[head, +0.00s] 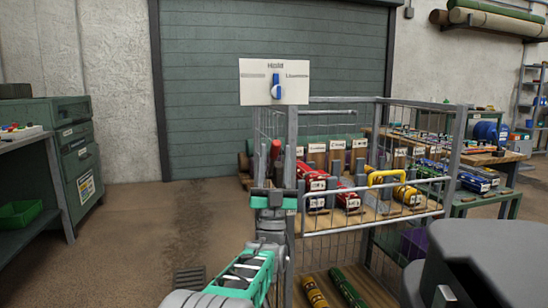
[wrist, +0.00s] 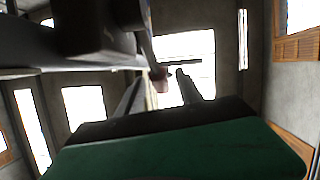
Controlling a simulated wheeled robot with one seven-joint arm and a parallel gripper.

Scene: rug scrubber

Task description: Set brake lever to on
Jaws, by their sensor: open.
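A white panel (head: 292,90) with small print too blurred to read stands on the cage's front post. A blue lever (head: 276,86) points upright at its middle. A red upright grip (head: 275,152) shows lower down, among my fingers in the head view; I cannot tell which of the two is the brake lever. My gripper (head: 280,170) is open, pointing up, well below the white panel. In the wrist view my two fingers (wrist: 160,88) stand apart, with a small reddish thing (wrist: 159,77) seen between them. I cannot tell whether they touch it.
A wire cage cart (head: 375,218) holds red and yellow labelled machines on its shelf and rolls at the bottom. A green cabinet (head: 75,160) stands left, a workbench (head: 508,157) right. A dark grey body (head: 480,265) fills the lower right.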

